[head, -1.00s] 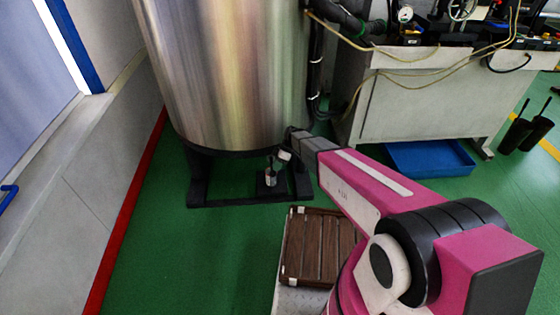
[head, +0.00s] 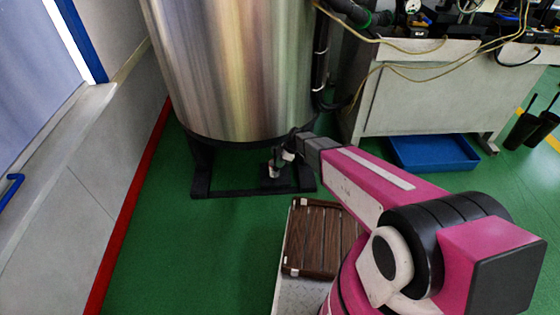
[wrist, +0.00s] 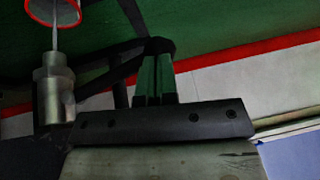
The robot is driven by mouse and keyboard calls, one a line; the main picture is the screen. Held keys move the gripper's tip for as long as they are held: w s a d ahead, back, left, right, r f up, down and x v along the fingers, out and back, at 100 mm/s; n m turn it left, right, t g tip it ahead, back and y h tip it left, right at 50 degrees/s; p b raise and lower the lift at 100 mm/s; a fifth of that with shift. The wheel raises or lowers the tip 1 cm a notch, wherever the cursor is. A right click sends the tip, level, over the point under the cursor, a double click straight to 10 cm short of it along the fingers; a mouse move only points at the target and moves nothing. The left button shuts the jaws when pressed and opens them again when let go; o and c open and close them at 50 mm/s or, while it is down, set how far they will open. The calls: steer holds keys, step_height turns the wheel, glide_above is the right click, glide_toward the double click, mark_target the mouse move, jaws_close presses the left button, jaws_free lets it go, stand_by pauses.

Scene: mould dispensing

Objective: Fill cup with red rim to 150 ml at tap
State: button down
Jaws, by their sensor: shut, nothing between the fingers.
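The cup with the red rim (wrist: 52,12) is partly in the wrist view at the top left, cut off by the frame edge. The wrist view appears upside down. A grey metal tap spout (wrist: 53,90) points at the cup's opening, and a thin stream (wrist: 56,42) runs between them. The fill level cannot be read. My gripper (wrist: 156,62) is shut and empty, beside the spout. In the head view my gripper (head: 292,142) is at the lower edge of the steel tank (head: 235,70). A small pale shape (head: 268,174) stands below; cup details are too small there.
A dark stand frame (head: 225,192) supports the tank. A brown slatted box (head: 318,240) sits on a metal plate near my arm. A blue tray (head: 432,153) lies under the bench at right. Green floor is free left of the box, up to the wall.

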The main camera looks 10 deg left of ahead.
steer(key=shift+w+f+t, duration=0.1)
steer(key=shift+f+t, duration=0.8)
steer(key=shift+f, duration=0.9)
